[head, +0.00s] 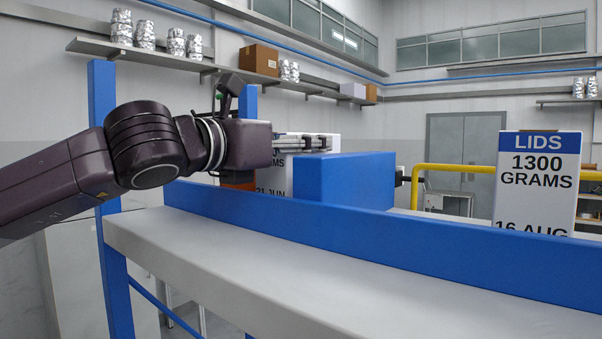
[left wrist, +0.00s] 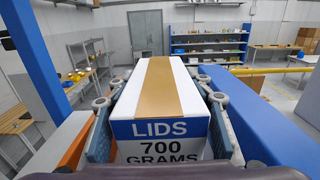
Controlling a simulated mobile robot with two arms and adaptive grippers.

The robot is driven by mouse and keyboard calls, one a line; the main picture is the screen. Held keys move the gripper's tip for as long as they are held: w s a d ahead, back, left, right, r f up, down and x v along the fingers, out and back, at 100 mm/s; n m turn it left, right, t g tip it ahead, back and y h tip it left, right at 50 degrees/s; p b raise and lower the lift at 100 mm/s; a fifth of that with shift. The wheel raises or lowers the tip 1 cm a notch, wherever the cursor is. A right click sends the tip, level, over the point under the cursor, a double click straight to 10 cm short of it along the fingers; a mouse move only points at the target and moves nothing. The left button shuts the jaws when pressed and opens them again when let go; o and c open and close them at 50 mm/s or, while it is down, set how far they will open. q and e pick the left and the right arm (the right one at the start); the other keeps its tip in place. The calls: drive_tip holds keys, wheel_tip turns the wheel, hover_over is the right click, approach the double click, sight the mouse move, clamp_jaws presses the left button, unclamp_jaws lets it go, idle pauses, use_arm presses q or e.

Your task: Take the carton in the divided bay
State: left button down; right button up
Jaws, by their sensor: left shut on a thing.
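A white carton (head: 272,180) stands behind the blue front rail, left of a blue block; part of "GRAMS" and "21 JUN" show on its face. In the left wrist view the carton (left wrist: 158,85) has a tan tape strip on top and a label reading "LIDS 700 GRAMS". My left gripper (head: 318,143) is shut on this carton near its top, with a finger on either side. The carton's lower part is hidden by the rail. My right gripper is in neither view.
The blue block (head: 345,180) stands close right of the held carton. A second carton (head: 538,180), marked "LIDS 1300 GRAMS 16 AUG", stands further right. The blue rail (head: 400,240) and pale ledge (head: 300,270) run along the front. Space above the cartons looks clear.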

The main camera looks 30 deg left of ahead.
use_arm(q)
drive_tip(key=shift+r, duration=0.15)
drive_tip(key=shift+r, duration=0.1)
